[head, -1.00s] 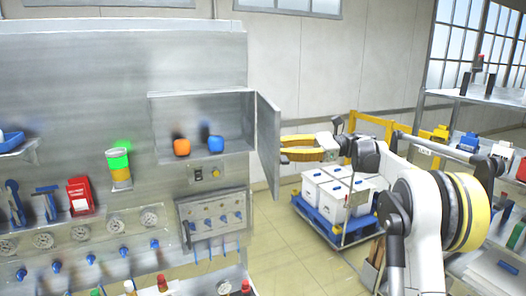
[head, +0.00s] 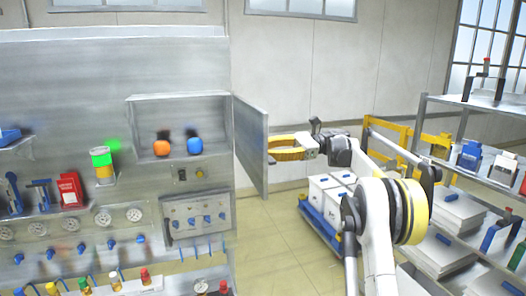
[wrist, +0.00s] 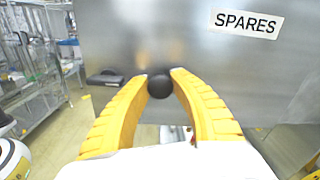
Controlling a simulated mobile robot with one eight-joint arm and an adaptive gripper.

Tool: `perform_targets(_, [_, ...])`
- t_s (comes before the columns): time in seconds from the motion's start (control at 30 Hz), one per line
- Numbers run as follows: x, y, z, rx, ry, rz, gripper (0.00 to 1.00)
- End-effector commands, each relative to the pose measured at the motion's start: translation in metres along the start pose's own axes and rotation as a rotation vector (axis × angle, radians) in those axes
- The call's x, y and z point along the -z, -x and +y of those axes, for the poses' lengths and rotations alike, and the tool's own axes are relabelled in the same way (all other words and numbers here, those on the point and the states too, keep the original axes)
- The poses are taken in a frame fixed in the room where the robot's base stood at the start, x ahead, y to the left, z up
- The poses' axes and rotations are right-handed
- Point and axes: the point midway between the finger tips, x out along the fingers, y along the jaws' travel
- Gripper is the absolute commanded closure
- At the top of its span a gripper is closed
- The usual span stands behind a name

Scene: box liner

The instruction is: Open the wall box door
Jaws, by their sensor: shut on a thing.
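The wall box (head: 180,98) is set in the grey panel at the left, and its interior shows. Its grey door (head: 250,146) stands open, swung out from the box's right edge. My gripper (head: 270,147) is at the outer face of the door, near its free edge. In the wrist view the yellow fingers of my gripper (wrist: 158,76) close around a round black knob (wrist: 160,88) on the door face (wrist: 130,45). A "SPARES" label (wrist: 246,23) is above and right of the knob. The knob is hidden in the head view.
An orange object (head: 162,148) and a blue one (head: 195,146) sit inside the box. A blue cart with white boxes (head: 325,190) stands behind my arm. Shelves (head: 465,105) are at the right. Floor is clear below the door.

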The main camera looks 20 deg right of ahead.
Motion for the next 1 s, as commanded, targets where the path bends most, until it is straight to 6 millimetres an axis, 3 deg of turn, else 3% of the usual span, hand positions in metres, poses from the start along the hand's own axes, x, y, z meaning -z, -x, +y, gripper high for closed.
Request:
perform_targets(0.23, [0.000,0.000,0.000,0.000,0.000,-0.001,1.00])
perform_targets(0.27, [0.000,0.000,0.000,0.000,0.000,-0.001,0.64])
perform_targets(0.3, [0.000,0.000,0.000,0.000,0.000,-0.001,0.61])
perform_targets(0.67, [-0.006,-0.001,-0.002,0.000,0.000,-0.001,0.61])
perform_targets(1.0, [-0.069,-0.001,-0.019,0.000,0.000,-0.001,0.61])
